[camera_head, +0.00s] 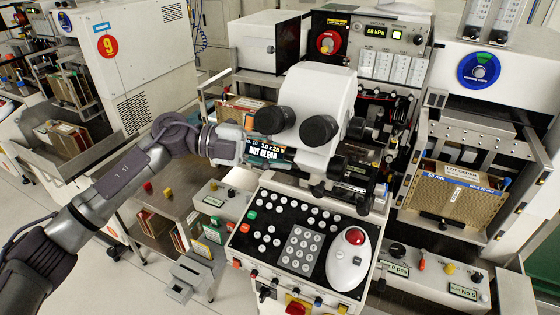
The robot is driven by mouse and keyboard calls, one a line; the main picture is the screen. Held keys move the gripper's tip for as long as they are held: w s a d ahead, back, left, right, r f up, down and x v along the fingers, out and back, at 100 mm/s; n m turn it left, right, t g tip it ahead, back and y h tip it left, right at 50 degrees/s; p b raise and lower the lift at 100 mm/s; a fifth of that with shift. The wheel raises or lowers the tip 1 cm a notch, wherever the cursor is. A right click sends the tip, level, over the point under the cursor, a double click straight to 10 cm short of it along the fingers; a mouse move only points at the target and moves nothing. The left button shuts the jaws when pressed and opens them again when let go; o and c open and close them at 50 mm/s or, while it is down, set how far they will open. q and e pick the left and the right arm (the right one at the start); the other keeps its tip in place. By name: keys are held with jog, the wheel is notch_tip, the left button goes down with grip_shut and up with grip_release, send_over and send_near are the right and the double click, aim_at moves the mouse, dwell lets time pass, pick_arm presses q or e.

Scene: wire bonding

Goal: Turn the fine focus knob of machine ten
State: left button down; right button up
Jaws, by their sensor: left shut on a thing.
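The white microscope (318,95) with two black eyepieces stands above the control panel of the middle machine. No number ten shows on it. A small display (270,151) under the eyepieces reads "NOT CLEAR". My left arm comes in from the left, and my left gripper (229,145) is at the left side of the microscope head. It is shut on the fine focus knob there, which its fingers hide. Dark knobs (338,166) also show on the microscope's right side. My right gripper is not in view.
The control panel (268,222) with round buttons, a keypad and a white trackball mouse (348,259) lies below the microscope. A machine marked 9 (107,46) stands behind my left arm. Floor is free at lower left.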

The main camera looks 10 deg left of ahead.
pick_arm(q)
jog(key=shift+f+m+h+b, duration=0.1)
jog(key=shift+m+h+b, duration=0.2)
jog(key=shift+m+b, duration=0.35)
jog(key=c, duration=1.1)
grip_release()
jog(key=a+r, duration=0.1)
jog(key=a, duration=1.1)
jog(key=shift+s, duration=0.45)
